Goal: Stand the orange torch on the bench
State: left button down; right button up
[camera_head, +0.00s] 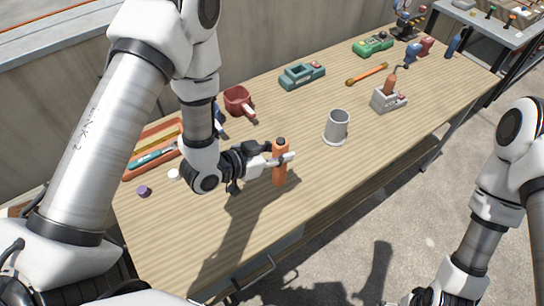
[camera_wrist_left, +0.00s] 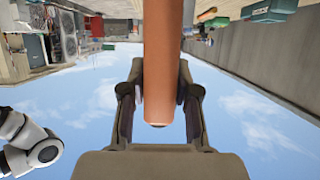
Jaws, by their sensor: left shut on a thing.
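The orange torch (camera_head: 280,172) is upright over the near part of the wooden bench (camera_head: 330,168), with a dark cap at its top. My left gripper (camera_head: 280,159) is shut around its upper part, coming from the left. Whether the torch's lower end touches the bench I cannot tell. In the left wrist view the torch (camera_wrist_left: 162,60) stands between the two fingers of my left gripper (camera_wrist_left: 160,88), against an upside-down background. My right arm comes in at the right, and only a dark part of its gripper (camera_head: 422,297) shows at the bottom edge.
A grey cup (camera_head: 337,127) stands right of the torch. Behind are a red mug (camera_head: 238,101) and a teal device (camera_head: 301,76). An orange tray (camera_head: 128,174) with tools lies left, near a purple cap (camera_head: 143,191). A grey holder (camera_head: 387,101) stands farther right. The near-left bench top is clear.

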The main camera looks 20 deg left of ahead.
pick_arm(q)
jog(key=a+f+b, duration=0.1)
jog(key=w+f+b, duration=0.1)
jog(key=w+a+f, duration=0.1)
jog(key=f, duration=0.1)
jog(key=shift+w+a+b, duration=0.2)
jog(key=shift+a+b, duration=0.15)
jog(key=shift+b, duration=0.05)
jog(key=shift+w+r, duration=0.1)
jog(key=shift+a+f, duration=0.1)
jog(key=shift+f, duration=0.1)
jog(key=c, duration=0.8)
grip_release()
jog(key=shift+c, duration=0.2)
jog(key=v, duration=1.2)
jog(key=shift+r, duration=0.3)
